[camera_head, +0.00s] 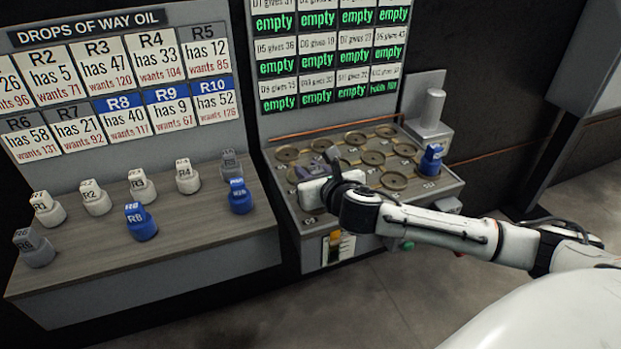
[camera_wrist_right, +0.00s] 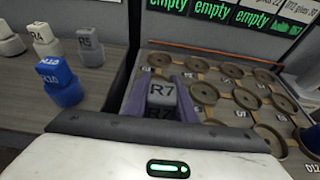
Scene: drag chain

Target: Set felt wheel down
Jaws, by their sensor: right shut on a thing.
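No thing in view is plainly marked as a felt wheel. My right gripper (camera_head: 318,168) is over the left part of the socket board (camera_head: 450,185) in the head view. In the right wrist view its two purplish fingers (camera_wrist_right: 163,88) are shut on a grey piece labelled R7 (camera_wrist_right: 160,98), one finger on each side. The piece looks upright, with its label facing up. Its base is hidden, so I cannot tell whether it touches the board. Round brown sockets (camera_wrist_right: 204,93) lie to its right. My left gripper is not in view.
A blue piece (camera_head: 432,158) stands at the board's right end. Several white, grey and blue labelled pieces, such as R8 (camera_head: 140,222), stand on the wooden shelf (camera_head: 200,245) at left. A grey post (camera_head: 432,106) rises behind the board. Several sockets look empty.

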